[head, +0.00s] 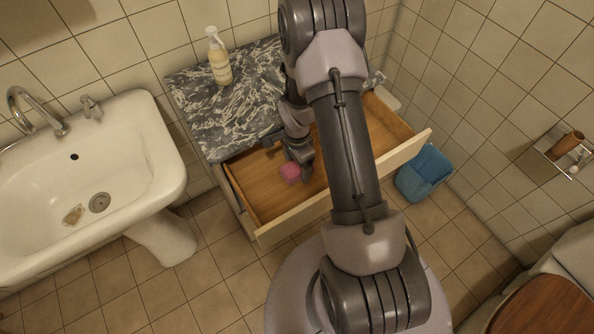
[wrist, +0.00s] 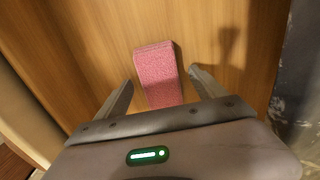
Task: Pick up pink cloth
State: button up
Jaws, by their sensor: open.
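The pink cloth (head: 291,173) lies folded as a small block on the wooden floor of an open drawer (head: 262,203). In the wrist view the pink cloth (wrist: 158,74) is upright in the picture, with its near end hidden behind my gripper body. My gripper (head: 301,170) is inside the drawer, close to the cloth. In the wrist view my gripper (wrist: 160,78) is open, with one finger on each side of the cloth and a gap beside it. I cannot tell the height of the fingertips above the drawer floor.
The drawer's pale front panel (head: 345,190) faces the room. A marble top (head: 228,105) with a soap bottle (head: 219,62) overhangs the drawer's rear. A white sink (head: 110,165) stands left, and a blue bin (head: 424,172) stands right. The drawer floor around the cloth looks clear.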

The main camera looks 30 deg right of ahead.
aim_at(297, 167)
jog(key=shift+r, duration=0.1)
jog(key=c, duration=1.4)
notch_tip(297, 167, up, 10)
jog(key=p, duration=0.4)
jog(key=shift+c, duration=0.2)
jog(key=o, duration=0.5)
jog(key=c, duration=0.4)
